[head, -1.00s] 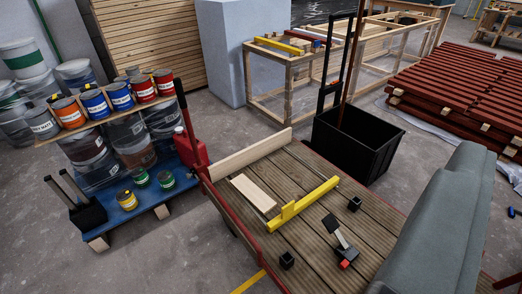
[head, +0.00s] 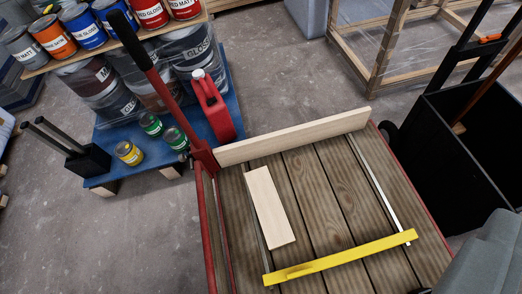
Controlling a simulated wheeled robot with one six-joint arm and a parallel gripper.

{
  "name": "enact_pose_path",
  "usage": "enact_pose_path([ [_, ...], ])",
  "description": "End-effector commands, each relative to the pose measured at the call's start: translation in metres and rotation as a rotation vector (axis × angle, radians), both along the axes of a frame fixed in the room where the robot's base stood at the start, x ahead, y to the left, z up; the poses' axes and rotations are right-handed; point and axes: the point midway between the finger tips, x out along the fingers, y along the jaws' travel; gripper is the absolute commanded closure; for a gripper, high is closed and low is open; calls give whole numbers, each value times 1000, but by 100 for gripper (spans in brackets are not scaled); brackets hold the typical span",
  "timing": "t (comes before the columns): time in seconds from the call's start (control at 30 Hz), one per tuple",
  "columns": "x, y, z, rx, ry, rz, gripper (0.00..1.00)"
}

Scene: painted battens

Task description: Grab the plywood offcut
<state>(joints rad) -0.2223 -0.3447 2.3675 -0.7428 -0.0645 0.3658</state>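The plywood offcut (head: 268,207) is a pale, flat rectangular piece. It lies on the brown plank deck (head: 312,180) of a red-framed cart, left of the deck's middle, slanting slightly. Nothing covers its top. A long pale board (head: 292,137) stands just beyond its far end. A yellow bar (head: 345,257) lies across the deck on the near side, apart from the offcut. My gripper is not in view.
Paint tins and buckets crowd a blue pallet (head: 104,140). A black bin (head: 450,160) stands right of the cart. Concrete floor lies open at left.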

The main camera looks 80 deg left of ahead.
Motion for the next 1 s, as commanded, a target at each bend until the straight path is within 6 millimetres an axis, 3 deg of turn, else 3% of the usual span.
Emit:
enact_pose_path([
  [0.2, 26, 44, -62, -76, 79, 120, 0],
  [0.5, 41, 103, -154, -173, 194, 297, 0],
  [0.77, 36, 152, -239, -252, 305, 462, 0],
  [1.0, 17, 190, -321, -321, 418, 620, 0],
])
